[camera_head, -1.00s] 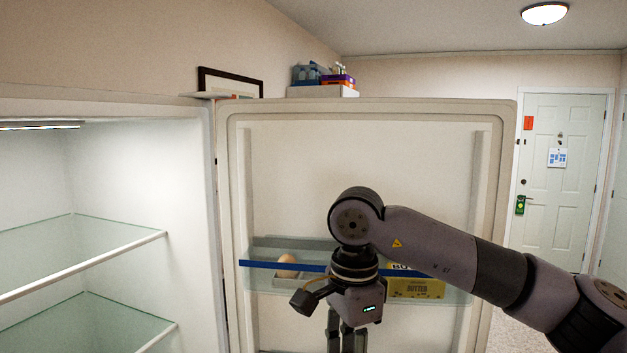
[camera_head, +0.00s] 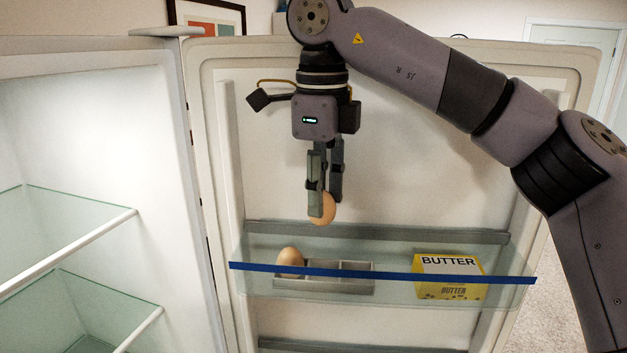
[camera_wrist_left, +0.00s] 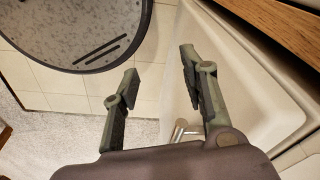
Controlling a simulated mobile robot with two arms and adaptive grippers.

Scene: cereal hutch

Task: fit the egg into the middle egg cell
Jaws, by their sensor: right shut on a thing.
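My right gripper (camera_head: 323,200) is shut on a brown egg (camera_head: 326,210) and holds it above the door shelf, fingers pointing down. The egg's upper part is hidden by the fingers. Below it, a grey egg holder (camera_head: 350,287) with several cells in a row sits on the shelf. Another egg (camera_head: 290,258) stands in its left cell. The middle and right cells look empty, partly crossed by the blue strip. The held egg is above the holder, near its middle, and apart from it. My left gripper (camera_wrist_left: 158,88) is open and empty in the left wrist view.
The clear door shelf (camera_head: 395,290) has a blue strip (camera_head: 450,277) along its front edge. A yellow butter box (camera_head: 449,277) stands right of the holder, with free room between. Glass fridge shelves (camera_head: 75,220) are at left.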

